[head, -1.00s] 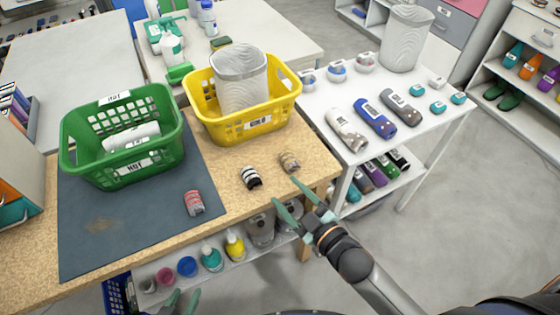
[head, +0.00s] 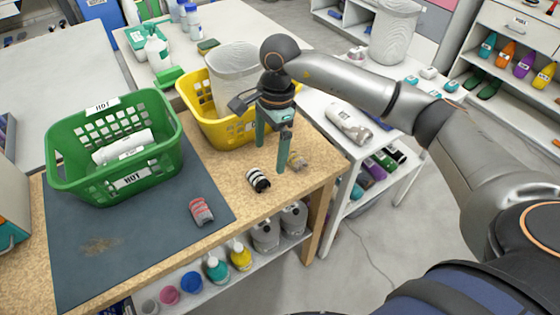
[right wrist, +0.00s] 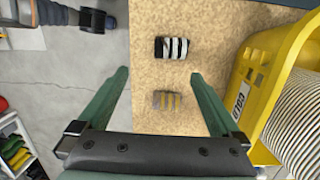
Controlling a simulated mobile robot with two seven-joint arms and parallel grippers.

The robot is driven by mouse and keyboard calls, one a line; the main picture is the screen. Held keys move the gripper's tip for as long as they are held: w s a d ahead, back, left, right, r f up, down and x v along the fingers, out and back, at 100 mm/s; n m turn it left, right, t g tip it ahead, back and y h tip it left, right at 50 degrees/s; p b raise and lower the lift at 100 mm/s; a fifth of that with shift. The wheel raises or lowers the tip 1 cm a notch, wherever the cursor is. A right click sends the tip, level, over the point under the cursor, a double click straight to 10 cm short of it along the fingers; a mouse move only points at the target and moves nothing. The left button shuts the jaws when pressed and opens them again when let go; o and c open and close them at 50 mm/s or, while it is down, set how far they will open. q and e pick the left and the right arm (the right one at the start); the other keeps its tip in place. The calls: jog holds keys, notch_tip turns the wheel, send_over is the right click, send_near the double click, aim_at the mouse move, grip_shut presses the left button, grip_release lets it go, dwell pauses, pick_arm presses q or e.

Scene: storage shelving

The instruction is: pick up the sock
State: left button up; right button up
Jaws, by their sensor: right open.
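Three small rolled striped socks lie on the workbench. The grey-and-yellow sock (head: 299,161) is near the bench's right end, and the black-and-white sock (head: 258,180) is left of it. The red-and-grey sock (head: 201,211) lies farther left on the dark mat. My right gripper (head: 272,158) points down over the bench, open and empty, close to the first two socks. In the right wrist view, the grey-and-yellow sock (right wrist: 167,100) appears between the open fingers (right wrist: 160,76). The black-and-white sock (right wrist: 172,48) appears just beyond the fingertips. My left gripper is out of view.
A yellow basket (head: 212,128) with a ribbed white bin (head: 235,75) stands behind my right gripper. A green basket (head: 65,165) stands on the dark mat (head: 140,250) at left. Bottles line the shelf below. A white table at right holds more goods.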

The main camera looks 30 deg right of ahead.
jog(key=w+d+r+h, duration=0.3)
jog(key=d, duration=0.3)
send_over(295, 156)
jog(key=shift+t, duration=0.3)
jog(key=f, duration=0.6)
jog(key=shift+a, duration=0.3)
jog(key=shift+d+f+p, duration=0.15)
jog(key=shift+f+p, duration=0.05)
jog(key=shift+f, duration=1.25)
jog(key=shift+d+f+p, duration=0.15)
jog(key=shift+f, duration=1.3)
jog(key=c, duration=1.1)
jog(key=shift+r, duration=0.15)
